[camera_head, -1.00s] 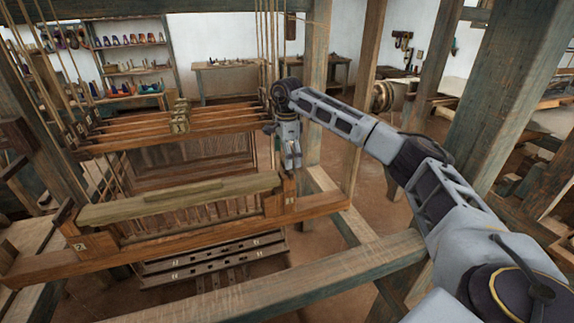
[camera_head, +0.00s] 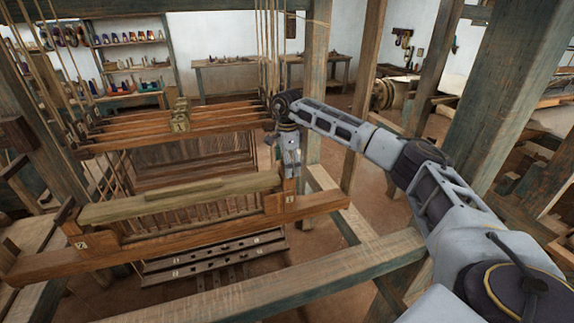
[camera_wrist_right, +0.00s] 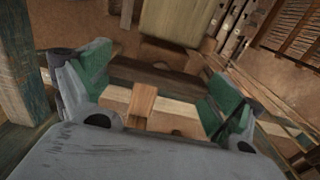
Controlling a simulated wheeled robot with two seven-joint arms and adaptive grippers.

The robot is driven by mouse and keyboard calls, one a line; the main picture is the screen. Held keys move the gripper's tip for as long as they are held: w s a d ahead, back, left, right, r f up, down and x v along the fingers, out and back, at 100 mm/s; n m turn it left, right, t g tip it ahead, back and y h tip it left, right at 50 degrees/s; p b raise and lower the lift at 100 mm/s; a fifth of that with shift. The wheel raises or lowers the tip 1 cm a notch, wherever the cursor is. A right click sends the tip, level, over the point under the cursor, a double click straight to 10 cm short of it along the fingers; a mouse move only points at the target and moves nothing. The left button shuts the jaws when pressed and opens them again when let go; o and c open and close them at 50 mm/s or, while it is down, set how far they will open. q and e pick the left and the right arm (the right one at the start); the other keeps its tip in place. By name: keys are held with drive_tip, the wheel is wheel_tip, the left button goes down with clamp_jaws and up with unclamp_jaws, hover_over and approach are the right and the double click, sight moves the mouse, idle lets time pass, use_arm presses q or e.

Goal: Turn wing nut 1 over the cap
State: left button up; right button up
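The cap (camera_head: 180,201) is a pale olive wooden bar lying along the top of the brown beam. Its end also shows in the right wrist view (camera_wrist_right: 185,18). A plate marked 1 (camera_head: 290,199) is on the beam's right end. My right gripper (camera_head: 291,172) points down over that end, hiding the wing nut in the head view. In the right wrist view the gripper (camera_wrist_right: 160,74) is open, its green pads wide apart. A small upright brown wooden piece (camera_wrist_right: 143,104), apparently wing nut 1, shows between them; contact cannot be seen. My left gripper is out of view.
An upright loom post (camera_head: 316,90) stands close behind and right of my right gripper. A horizontal rail (camera_head: 270,285) crosses the foreground below my arm. Cords (camera_head: 268,45) and heddle bars (camera_head: 190,128) are behind and left of the gripper.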

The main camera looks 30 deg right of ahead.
drive_tip(key=shift+m, duration=0.4)
drive_tip(key=m+p, duration=0.1)
drive_tip(key=m, duration=0.2)
drive_tip(key=shift+m, duration=0.4)
drive_tip(key=m, duration=0.4)
drive_tip(key=m+p, duration=0.1)
drive_tip(key=m, duration=0.3)
drive_tip(key=shift+m, duration=2.6)
drive_tip(key=o, duration=0.7)
